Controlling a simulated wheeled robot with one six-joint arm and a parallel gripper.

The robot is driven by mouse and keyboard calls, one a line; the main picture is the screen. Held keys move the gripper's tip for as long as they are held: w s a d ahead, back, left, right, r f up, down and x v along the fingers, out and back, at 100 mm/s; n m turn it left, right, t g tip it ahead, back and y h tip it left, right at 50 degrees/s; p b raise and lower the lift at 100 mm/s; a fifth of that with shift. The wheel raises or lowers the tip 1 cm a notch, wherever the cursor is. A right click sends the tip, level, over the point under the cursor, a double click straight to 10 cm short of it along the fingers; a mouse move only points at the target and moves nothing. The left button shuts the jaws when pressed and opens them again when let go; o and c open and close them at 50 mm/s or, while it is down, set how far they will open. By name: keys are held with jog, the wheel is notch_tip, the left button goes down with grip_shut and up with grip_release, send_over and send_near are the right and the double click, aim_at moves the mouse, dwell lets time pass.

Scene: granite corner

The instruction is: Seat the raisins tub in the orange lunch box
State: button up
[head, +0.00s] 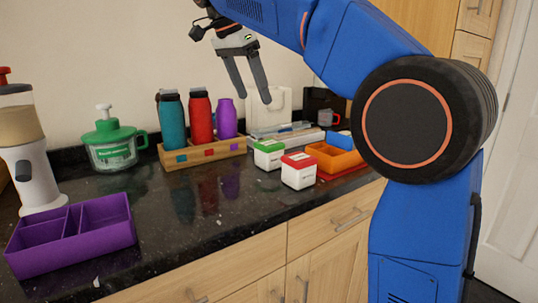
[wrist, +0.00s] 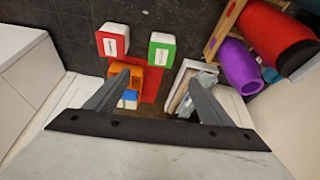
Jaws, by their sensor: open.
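Two white tubs stand on the dark counter, one with a red lid (head: 298,171) and one with a green lid (head: 268,155). In the wrist view the red-lidded tub (wrist: 113,40) is left of the green-lidded one (wrist: 161,49). Their labels are too small to read, so I cannot tell which is the raisins tub. The orange lunch box (head: 334,160) is right of and behind the red-lidded tub, partly hidden by my arm; a blue item (head: 339,140) shows at it. My gripper (head: 253,97) is open and empty, high above the counter behind the tubs.
A red mat (wrist: 149,87) lies beside the orange box. A wooden rack (head: 203,154) holds teal, red and purple bottles left of the tubs. A purple divided box (head: 73,236), a green-lidded chopper (head: 114,145) and a blender (head: 27,150) stand left. The front middle counter is clear.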

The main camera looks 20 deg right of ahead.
send_over(269, 143)
jog(key=a, duration=0.2)
jog(key=f, duration=0.9)
jog(key=shift+s+f, duration=0.2)
jog(key=shift+s, duration=0.15)
jog(key=shift+a+x, duration=0.2)
jog(key=shift+x, duration=2.5)
jog(key=shift+f, duration=0.1)
jog(key=shift+c, duration=0.6)
jog(key=c, duration=1.4)
